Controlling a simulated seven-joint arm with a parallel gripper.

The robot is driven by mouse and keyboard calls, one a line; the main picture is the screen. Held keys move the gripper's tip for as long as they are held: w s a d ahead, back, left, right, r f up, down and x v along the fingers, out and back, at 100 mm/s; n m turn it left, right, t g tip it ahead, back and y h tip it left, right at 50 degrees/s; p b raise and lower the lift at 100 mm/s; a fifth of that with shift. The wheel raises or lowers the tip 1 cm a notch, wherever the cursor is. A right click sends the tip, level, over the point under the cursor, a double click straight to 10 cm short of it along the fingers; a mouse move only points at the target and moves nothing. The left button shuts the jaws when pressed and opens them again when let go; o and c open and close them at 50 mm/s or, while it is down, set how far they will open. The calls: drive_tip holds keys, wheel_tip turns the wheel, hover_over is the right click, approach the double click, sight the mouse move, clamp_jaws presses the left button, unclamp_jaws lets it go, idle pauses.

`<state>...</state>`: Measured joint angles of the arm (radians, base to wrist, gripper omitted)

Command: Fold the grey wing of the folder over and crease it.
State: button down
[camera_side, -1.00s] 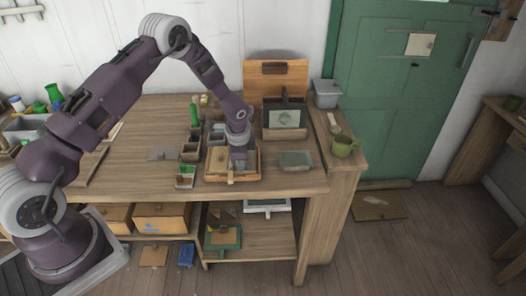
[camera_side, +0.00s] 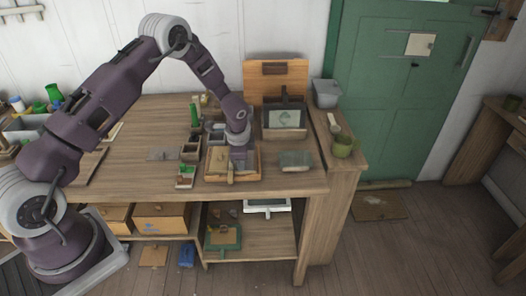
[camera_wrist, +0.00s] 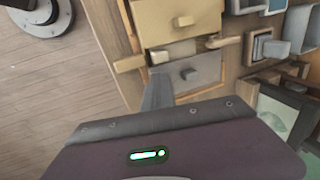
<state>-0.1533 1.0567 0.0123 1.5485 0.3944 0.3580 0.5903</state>
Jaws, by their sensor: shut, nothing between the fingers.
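The folder lies in a shallow wooden tray (camera_side: 209,178) near the front edge of the bench. Its tan panel (camera_side: 219,160) has a small knob and fills the tray's left part. In the wrist view the tan panel (camera_wrist: 160,22) is at the top, and the grey wing (camera_wrist: 205,71), also with a knob, is just below it. My gripper (camera_side: 243,168) points down over the tray's right part and hides much of the wing in the side view. Its closed fingers (camera_wrist: 158,92) hold nothing and are at the wing's left side in the wrist view. I cannot tell whether they touch it.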

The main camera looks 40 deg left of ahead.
drive_tip(key=shift+w+d+r, duration=0.1)
drive_tip(key=shift+r, duration=2.15)
drive_tip(key=shift+r, duration=0.15)
drive_tip(key=v, duration=0.4)
drive_tip(key=shift+d+r, duration=0.1)
drive_tip(key=shift+r, duration=0.25)
